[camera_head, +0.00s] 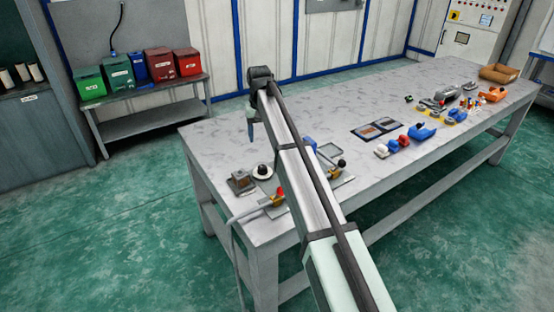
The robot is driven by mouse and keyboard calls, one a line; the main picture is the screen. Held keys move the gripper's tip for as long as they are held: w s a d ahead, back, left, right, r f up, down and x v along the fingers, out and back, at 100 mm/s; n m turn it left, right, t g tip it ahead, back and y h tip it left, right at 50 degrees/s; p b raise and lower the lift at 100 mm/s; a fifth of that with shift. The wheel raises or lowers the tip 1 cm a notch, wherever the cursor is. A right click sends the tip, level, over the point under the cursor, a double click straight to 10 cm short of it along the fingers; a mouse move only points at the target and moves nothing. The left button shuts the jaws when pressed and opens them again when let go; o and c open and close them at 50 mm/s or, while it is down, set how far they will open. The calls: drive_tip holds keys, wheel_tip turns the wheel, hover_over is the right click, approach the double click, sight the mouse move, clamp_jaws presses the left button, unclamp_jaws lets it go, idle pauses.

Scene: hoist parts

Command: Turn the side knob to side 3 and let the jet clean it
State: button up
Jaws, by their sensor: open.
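My gripper (251,134) hangs at the end of my arm above the near left part of the workbench, pointing down. It is open, and I see nothing in it. Below it and a little right is a round white dial with a black knob (262,170), apart from the gripper. A brown-topped block on a small plate (241,182) sits left of it. A black ball knob (341,163) stands on a grey plate right of my arm. I cannot tell which one is the side knob. A nozzle fitting with red and yellow parts (278,197) ends a grey hose. Side numbers are too small to read.
My arm crosses the bench (225,150) and hides part of the fixture. A blue part (310,143) stands just behind it. The bench's far left is clear.

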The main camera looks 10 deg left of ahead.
sight(262, 167)
wheel_tip(262, 167, down, 14)
drive_tip(key=n, duration=0.7)
drive_tip(key=shift+w+r, duration=0.1)
idle(0.4)
drive_tip(key=c, duration=1)
drive_tip(key=shift+c, duration=0.2)
